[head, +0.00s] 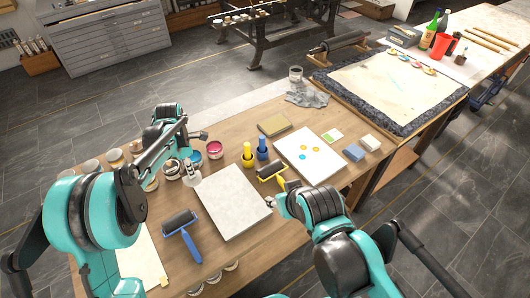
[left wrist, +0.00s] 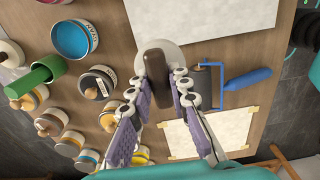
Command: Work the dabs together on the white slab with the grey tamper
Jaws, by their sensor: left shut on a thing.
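The white slab (head: 325,172) lies right of centre on the wooden table, with several small yellow, orange and blue dabs (head: 303,149) apart from each other on it. My left gripper (head: 188,160) is well to the left of that slab, near the paint tins. In the left wrist view my left gripper (left wrist: 166,88) is shut on the dark brown handle of the grey tamper (left wrist: 174,52); its pale round base shows beyond the fingers. My right gripper (head: 272,201) is near the bare grey slab's right corner; its fingers are mostly hidden by its arm.
A bare pale grey slab (head: 232,205) lies between my left gripper and the white slab. A blue-handled roller (head: 181,222) and a yellow-handled roller (head: 270,171) flank it. Blue and yellow upright pots (head: 262,149) stand behind. Open paint tins (head: 214,149) line the left.

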